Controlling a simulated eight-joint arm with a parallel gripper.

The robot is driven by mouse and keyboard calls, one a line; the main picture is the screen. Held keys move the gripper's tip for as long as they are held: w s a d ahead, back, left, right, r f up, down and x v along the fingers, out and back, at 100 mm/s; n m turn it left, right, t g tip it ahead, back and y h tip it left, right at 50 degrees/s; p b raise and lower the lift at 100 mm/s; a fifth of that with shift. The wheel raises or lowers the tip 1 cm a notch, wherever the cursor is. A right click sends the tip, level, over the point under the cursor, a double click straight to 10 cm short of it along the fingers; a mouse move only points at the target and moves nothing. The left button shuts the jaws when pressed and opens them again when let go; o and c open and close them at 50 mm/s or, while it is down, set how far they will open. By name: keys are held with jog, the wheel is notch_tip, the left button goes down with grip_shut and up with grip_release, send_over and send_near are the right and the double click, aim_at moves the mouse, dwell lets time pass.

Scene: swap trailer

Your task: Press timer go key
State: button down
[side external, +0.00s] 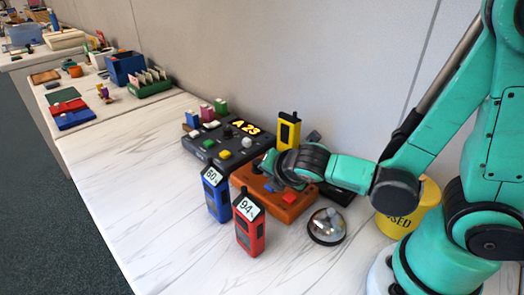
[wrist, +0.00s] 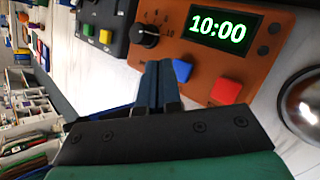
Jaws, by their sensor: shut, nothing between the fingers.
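The timer is an orange box (side external: 285,207), and in the wrist view its orange face (wrist: 260,70) shows a green 10:00 display (wrist: 222,27). A black dial (wrist: 147,36) sits left of the display. Below are a blue key (wrist: 182,70) and a red key (wrist: 226,91); no label tells which is go. In the side view the red key (side external: 289,198) shows on the box's near side. My gripper (wrist: 158,72) is shut and empty, its tips beside the blue key; contact is unclear. In the side view my gripper (side external: 268,163) is over the timer and hides much of it.
A blue handset (side external: 217,195) and a red handset (side external: 250,225) stand in front of the timer. A silver bell (side external: 326,228) is to the right. A black keypad box (side external: 215,150) and yellow handset (side external: 289,130) stand behind. The front left table (side external: 140,195) is clear.

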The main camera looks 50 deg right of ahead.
jog(key=shift+r, duration=2.5)
jog(key=s+r+m+y, duration=0.1)
jog(key=m, duration=0.6)
jog(key=s+m+y, duration=0.1)
jog(key=m, duration=0.6)
jog(key=s+r+m+g+y, duration=0.1)
jog(key=m, duration=0.7)
jog(key=shift+s+d+r+y, duration=0.3)
jog(key=shift+d+y, duration=0.1)
jog(key=w+r+g, duration=0.4)
jog(key=r+g, duration=0.1)
jog(key=g, duration=0.2)
jog(key=shift+w, duration=0.15)
